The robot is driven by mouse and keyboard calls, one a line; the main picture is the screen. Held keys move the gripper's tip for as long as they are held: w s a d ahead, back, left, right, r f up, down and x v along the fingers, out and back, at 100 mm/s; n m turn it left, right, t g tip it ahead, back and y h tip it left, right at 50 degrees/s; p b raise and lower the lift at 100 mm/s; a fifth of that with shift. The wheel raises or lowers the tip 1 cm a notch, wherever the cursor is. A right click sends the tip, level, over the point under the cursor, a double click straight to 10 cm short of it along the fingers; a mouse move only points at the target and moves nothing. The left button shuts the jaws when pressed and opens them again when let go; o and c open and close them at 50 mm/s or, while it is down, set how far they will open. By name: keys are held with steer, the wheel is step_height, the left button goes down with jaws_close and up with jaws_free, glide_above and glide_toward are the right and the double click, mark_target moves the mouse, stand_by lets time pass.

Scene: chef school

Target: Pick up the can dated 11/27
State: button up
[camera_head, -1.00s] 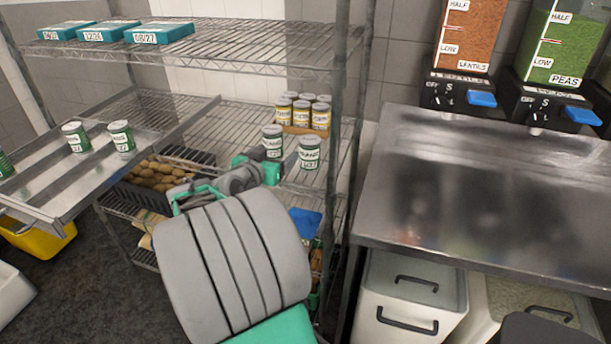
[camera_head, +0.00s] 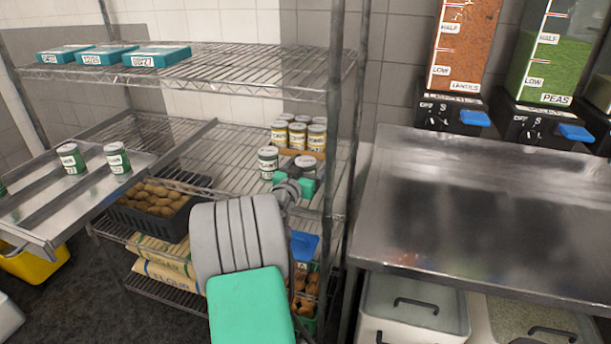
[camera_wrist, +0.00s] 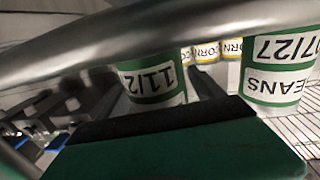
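The can dated 11/27 shows in the wrist view (camera_wrist: 152,82) as a green can with a white label reading "11/2", its last digit cut off. A similar can (camera_wrist: 280,65) marked "07/27" and "BEANS" stands to its right. My gripper (camera_head: 306,183) is at the middle shelf in the head view, in front of the right-hand green can (camera_head: 306,161) and hiding its lower part. The other green can (camera_head: 268,162) stands to its left. In the wrist view my dark fingers lie apart on either side of the 11/27 can; contact is unclear.
Several yellow corn cans (camera_head: 298,136) stand close behind. The wire shelf's post (camera_head: 333,150) is just right of my gripper. A metal tray (camera_head: 40,215) with green cans juts out at left. A steel counter (camera_head: 480,215) stands at right.

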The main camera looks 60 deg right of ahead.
jaws_close()
stand_by(0.7)
